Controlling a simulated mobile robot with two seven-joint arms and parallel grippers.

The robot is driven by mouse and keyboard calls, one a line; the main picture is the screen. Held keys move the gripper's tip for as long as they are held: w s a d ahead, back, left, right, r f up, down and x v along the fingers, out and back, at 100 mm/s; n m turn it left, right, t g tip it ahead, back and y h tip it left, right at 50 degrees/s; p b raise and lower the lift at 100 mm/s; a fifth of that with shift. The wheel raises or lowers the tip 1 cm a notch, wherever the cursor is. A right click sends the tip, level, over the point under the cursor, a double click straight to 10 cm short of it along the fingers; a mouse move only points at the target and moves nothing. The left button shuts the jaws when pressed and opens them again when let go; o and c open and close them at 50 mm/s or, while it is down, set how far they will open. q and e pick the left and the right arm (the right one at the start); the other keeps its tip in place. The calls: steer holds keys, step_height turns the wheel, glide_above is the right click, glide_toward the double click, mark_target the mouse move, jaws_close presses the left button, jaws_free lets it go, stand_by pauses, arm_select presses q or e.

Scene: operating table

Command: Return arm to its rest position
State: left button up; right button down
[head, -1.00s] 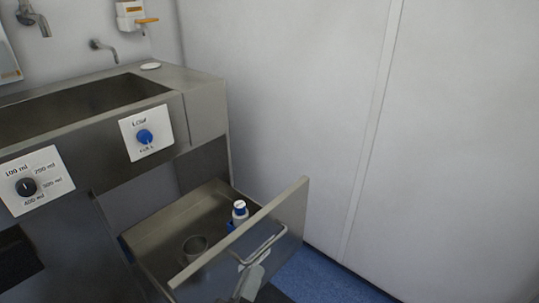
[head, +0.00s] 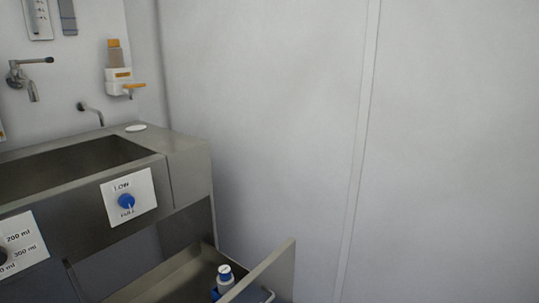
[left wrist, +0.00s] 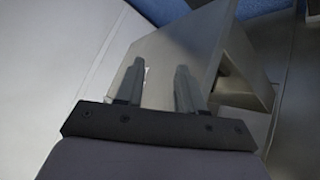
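My left gripper (left wrist: 158,75) shows in the left wrist view with its two fingers apart and nothing visible between them. Beyond the fingers is a grey metal panel (left wrist: 190,45), which looks like part of the pulled-out drawer; I cannot tell whether they touch. In the head view the open drawer's front panel (head: 262,272) is at the bottom edge. A white bottle with a blue cap (head: 225,274) stands inside the drawer. My left gripper cannot be made out in the head view, and my right gripper is in neither view.
A steel sink unit (head: 185,170) with a blue LOW/FULL knob (head: 126,202) stands at the left. A tap (head: 33,80) and a dispenser with an orange lever (head: 118,83) are on the wall above. The pale wall (head: 270,120) to the right is bare.

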arm_select(q)
steer(key=s+a+r+m+g+y, duration=0.25)
steer(key=s+a+g, duration=0.25)
steer(key=s+a, duration=0.5)
steer(key=w+d+f+t+h, duration=0.1)
steer(key=w+d+f+t, duration=0.4)
steer(key=w+f+t, duration=0.15)
step_height(320, 180, up, 15)
steer(key=p, duration=1.8)
steer(key=shift+s+a+t, duration=0.35)
steer(key=shift+s, duration=0.05)
steer(key=shift+n, duration=0.25)
